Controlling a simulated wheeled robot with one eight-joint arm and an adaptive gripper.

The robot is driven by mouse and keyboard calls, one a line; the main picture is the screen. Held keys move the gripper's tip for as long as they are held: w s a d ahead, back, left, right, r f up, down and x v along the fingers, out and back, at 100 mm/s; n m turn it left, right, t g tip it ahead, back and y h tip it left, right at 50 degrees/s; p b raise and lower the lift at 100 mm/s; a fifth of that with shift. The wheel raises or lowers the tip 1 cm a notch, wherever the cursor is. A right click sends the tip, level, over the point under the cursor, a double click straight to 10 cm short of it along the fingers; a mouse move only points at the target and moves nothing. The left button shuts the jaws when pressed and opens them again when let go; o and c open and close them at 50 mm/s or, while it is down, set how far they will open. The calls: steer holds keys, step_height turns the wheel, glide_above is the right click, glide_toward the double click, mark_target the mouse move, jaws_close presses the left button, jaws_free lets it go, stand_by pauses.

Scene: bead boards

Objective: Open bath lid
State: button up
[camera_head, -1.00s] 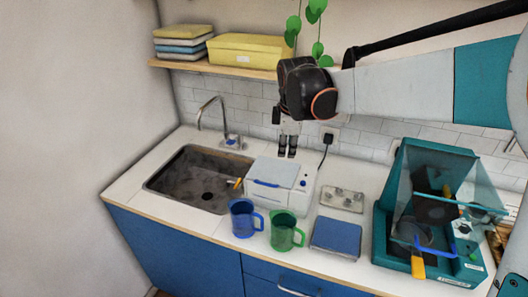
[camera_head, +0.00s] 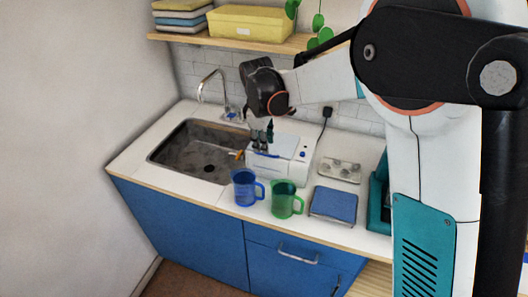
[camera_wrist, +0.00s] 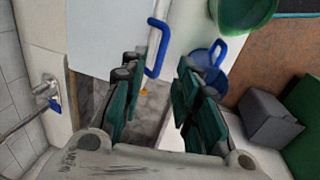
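The white bath (camera_head: 285,173) stands on the counter just right of the sink. My gripper (camera_head: 263,148) hangs over the lid's left part, pointing down. In the wrist view its two dark green fingers (camera_wrist: 155,100) are apart with nothing held. The blue handle (camera_wrist: 157,50) shows ahead of them, nearer the left finger, beside the white lid (camera_wrist: 105,35). I cannot tell whether a finger touches it.
A blue mug (camera_head: 244,189) and a green mug (camera_head: 284,201) stand close in front of the bath. A blue-topped plate device (camera_head: 334,204) is to the right, with a small knobbed panel (camera_head: 340,170) behind it. The sink (camera_head: 185,155) and faucet (camera_head: 212,85) are left.

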mark_target(264, 155)
steer(key=shift+w+d+f+b, duration=0.1)
steer(key=shift+w+f+b, duration=0.1)
steer(key=shift+f, duration=0.9)
steer(key=shift+w+f+b, duration=0.15)
steer(key=shift+f, duration=0.9)
jaws_close()
